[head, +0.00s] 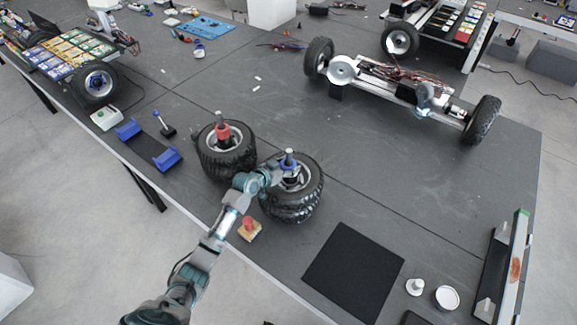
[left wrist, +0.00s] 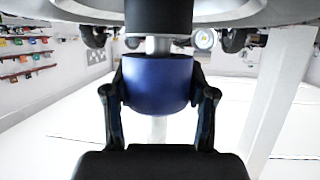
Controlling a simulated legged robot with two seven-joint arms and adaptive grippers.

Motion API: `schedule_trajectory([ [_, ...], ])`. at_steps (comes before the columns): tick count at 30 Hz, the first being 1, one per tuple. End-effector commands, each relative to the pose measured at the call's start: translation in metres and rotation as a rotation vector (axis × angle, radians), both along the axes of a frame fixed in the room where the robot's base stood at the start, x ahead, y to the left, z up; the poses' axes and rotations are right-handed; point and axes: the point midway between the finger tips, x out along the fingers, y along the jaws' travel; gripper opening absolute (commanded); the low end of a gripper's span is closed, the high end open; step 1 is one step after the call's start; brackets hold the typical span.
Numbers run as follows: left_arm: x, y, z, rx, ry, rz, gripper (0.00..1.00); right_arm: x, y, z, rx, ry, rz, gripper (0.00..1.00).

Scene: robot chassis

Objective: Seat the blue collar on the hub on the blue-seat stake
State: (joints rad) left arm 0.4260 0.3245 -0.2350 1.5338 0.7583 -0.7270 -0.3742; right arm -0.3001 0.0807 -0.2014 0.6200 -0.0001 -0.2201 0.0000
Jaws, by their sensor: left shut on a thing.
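The blue collar (head: 289,165) is around the grey-topped stake (head: 289,153) that rises from the right-hand tyre stack (head: 291,205). My left gripper (head: 278,172) reaches it from the lower left. In the left wrist view the blue collar (left wrist: 158,84) sits between the two dark fingers (left wrist: 160,100), which are shut on it. A short silver shaft (left wrist: 158,46) shows at one end of the collar, with a black cylinder beyond it. I cannot tell whether the collar touches the hub. My right gripper is not in view.
A second tyre stack (head: 226,155) with a red collar (head: 222,132) stands close on the left. A small block with a red knob (head: 249,228) lies near the front edge. A black mat (head: 354,272) lies to the right. A wheeled chassis (head: 400,85) stands behind.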

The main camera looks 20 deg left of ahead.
Motion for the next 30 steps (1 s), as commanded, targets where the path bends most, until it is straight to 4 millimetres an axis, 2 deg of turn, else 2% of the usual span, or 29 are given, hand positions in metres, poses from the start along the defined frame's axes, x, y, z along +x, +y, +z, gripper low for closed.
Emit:
schedule_trajectory([
  [1, -0.0032, -0.0029, -0.0129, -0.006, 0.020, -0.003, 0.00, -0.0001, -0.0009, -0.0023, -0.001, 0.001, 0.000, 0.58],
  [3, -0.0037, -0.0033, -0.0160, -0.007, 0.023, -0.003, 0.00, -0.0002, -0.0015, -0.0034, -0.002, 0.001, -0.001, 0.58],
  [13, -0.0047, -0.0056, -0.0201, -0.012, 0.029, -0.005, 0.00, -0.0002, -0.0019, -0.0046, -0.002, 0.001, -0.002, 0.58],
  [14, -0.0048, -0.0057, -0.0202, -0.012, 0.029, -0.005, 0.61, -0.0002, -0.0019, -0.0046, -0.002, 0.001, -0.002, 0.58],
  [17, -0.0049, -0.0059, -0.0206, -0.012, 0.031, -0.006, 0.85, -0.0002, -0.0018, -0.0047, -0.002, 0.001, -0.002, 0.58],
  [26, -0.0055, -0.0055, -0.0213, -0.009, 0.033, -0.007, 0.85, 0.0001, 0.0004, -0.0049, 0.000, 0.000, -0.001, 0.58],
  [30, -0.0128, -0.0005, -0.0173, -0.007, 0.031, -0.005, 0.85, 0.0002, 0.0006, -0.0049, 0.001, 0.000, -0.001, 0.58],
])
